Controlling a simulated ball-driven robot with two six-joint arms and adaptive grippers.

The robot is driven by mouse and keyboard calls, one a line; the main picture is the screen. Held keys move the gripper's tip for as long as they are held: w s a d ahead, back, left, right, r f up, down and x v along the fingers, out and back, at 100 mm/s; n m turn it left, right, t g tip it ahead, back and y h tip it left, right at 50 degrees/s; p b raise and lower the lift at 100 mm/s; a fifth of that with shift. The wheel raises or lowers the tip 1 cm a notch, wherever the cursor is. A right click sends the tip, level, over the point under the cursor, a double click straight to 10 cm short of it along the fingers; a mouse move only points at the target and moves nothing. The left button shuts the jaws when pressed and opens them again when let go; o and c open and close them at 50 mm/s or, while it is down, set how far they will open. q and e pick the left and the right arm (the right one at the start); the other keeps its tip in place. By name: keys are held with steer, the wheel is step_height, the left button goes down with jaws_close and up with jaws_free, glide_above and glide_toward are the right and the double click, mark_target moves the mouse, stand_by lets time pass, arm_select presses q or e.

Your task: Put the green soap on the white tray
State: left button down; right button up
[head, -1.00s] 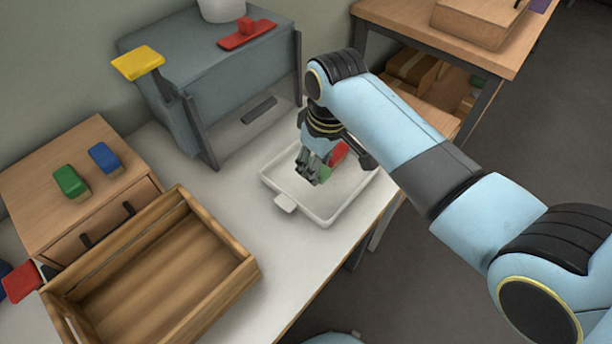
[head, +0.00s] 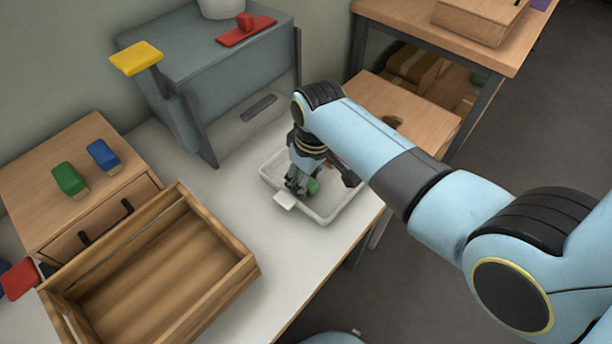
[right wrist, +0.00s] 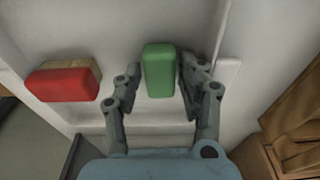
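The green soap (head: 313,186) is a plain rounded block within the white tray (head: 325,219). In the right wrist view the soap (right wrist: 159,70) lies between the two fingers of my right gripper (right wrist: 160,72), with a gap visible on each side. My right gripper (head: 298,188) is open and points down into the tray, partly hiding the soap in the head view. I cannot tell whether the soap rests flat on the tray floor. My left gripper is not in view.
A red brush (right wrist: 62,84) with a tan side lies left of the soap in the wrist view. A wooden crate (head: 215,220) stands left of the tray. Green (head: 68,178) and blue (head: 102,155) brushes lie on a drawer cabinet. A grey box (head: 225,75) stands behind.

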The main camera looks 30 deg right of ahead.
mark_target(311, 184)
steer(key=shift+r, duration=0.1)
steer(key=shift+r, duration=0.4)
step_height(311, 184, up, 11)
steer(key=s+p, duration=0.1)
steer(key=shift+s+d, duration=0.2)
steer(key=shift+d, duration=0.05)
steer(key=shift+r, duration=0.1)
